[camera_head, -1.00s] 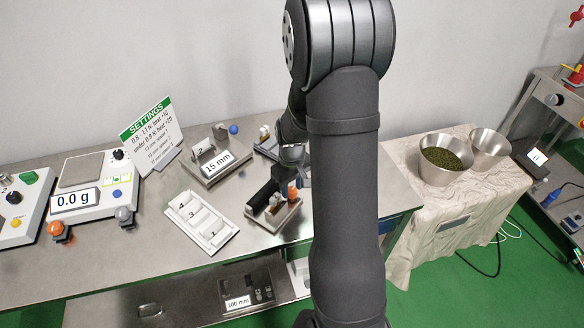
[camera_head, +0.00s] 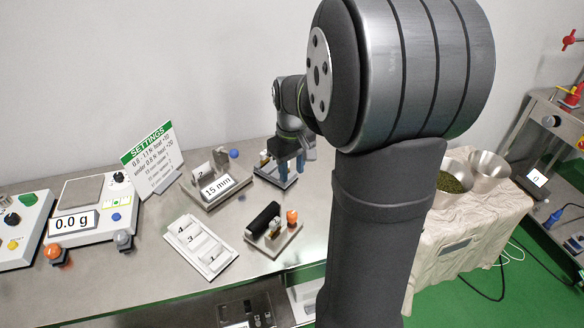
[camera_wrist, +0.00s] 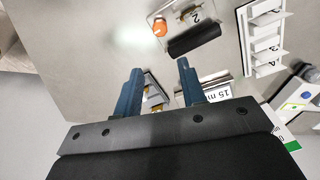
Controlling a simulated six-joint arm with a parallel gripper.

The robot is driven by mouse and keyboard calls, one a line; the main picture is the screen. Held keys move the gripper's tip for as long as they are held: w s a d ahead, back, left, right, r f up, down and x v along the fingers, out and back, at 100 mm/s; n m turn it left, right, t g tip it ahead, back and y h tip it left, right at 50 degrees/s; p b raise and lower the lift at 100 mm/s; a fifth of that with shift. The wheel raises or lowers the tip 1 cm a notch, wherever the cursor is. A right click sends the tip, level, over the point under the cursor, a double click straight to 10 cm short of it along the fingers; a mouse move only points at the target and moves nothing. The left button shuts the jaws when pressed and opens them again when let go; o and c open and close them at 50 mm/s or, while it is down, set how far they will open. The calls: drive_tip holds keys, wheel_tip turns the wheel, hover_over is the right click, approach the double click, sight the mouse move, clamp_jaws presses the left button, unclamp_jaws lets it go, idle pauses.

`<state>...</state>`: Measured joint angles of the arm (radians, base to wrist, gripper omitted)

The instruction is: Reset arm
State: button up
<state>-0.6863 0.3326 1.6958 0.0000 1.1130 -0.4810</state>
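My gripper (camera_head: 291,166) is raised over the back of the steel table in the head view, with its blue fingers pointing down. In the wrist view the two fingers (camera_wrist: 158,84) stand apart with nothing between them, so it is open and empty. Part of my arm crosses the middle of the head view and hides what is behind it. A small fixture (camera_head: 290,236) with an orange knob (camera_head: 292,216) and a black cylinder (camera_head: 263,217) sits in front of the gripper. The cylinder (camera_wrist: 194,40) also shows in the wrist view, apart from the fingers.
A "15 mm" block (camera_head: 216,188), a white numbered rack (camera_head: 203,258), a scale reading 0.0 g (camera_head: 75,224) and a settings sign (camera_head: 150,157) stand to the left. Another small fixture (camera_head: 268,176) lies close under the gripper. Metal bowls (camera_head: 488,170) stand at right.

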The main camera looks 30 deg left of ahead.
sight(292, 214)
idle(0.5)
wheel_tip(292, 214, down, 18)
drive_tip(key=shift+r, duration=0.25)
idle(0.3)
